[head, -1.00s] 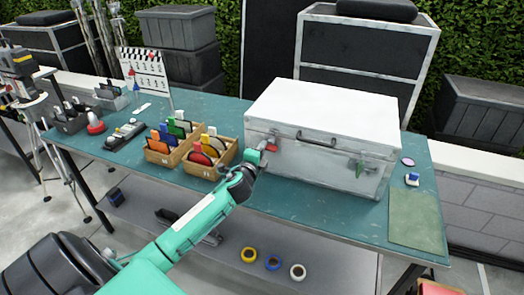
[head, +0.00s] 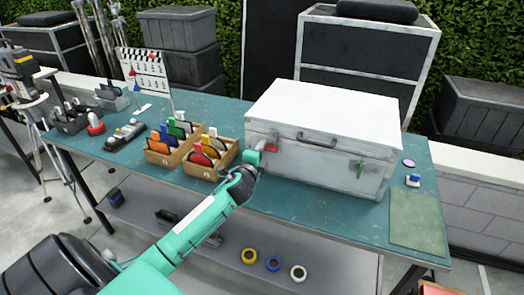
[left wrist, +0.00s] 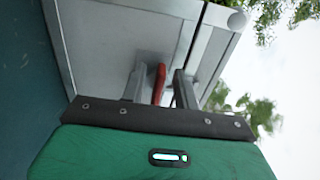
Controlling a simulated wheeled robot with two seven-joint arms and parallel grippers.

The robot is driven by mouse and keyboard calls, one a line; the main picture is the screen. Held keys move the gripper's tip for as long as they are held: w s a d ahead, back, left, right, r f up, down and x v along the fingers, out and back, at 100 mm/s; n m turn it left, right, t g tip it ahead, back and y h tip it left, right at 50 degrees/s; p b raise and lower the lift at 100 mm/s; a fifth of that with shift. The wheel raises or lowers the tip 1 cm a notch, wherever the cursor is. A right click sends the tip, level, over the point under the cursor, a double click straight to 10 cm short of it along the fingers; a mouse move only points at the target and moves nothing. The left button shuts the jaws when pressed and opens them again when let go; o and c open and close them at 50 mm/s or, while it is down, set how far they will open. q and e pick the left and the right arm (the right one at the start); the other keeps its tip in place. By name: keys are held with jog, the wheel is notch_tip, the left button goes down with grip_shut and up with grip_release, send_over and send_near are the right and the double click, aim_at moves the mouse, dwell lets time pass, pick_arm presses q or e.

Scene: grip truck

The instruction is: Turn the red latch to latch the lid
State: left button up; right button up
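The white and silver case (head: 322,130) stands on the green table with its lid down. The red latch (head: 270,146) is on the left part of its front face, and a green latch (head: 358,169) is on the right part. My left gripper (head: 255,160) is at the red latch, in front of the case. In the left wrist view the red latch (left wrist: 159,84) stands between the two fingers of my left gripper (left wrist: 158,88). A gap shows between the latch and the right finger; contact with the left finger is unclear. My right gripper is not in view.
A clapperboard (head: 146,75) stands farther left. A green mat (head: 417,220) and a small blue-and-white item (head: 412,180) lie to the right. Tape rolls (head: 273,264) lie on the shelf below.

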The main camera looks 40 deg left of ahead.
pick_arm(q)
jog(key=b+v, duration=0.2)
jog(key=v, duration=1.1)
jog(key=shift+s+b, duration=0.35)
jog(key=shift+s, duration=0.05)
jog(key=shift+d+f, duration=0.1)
jog(key=shift+f, duration=0.05)
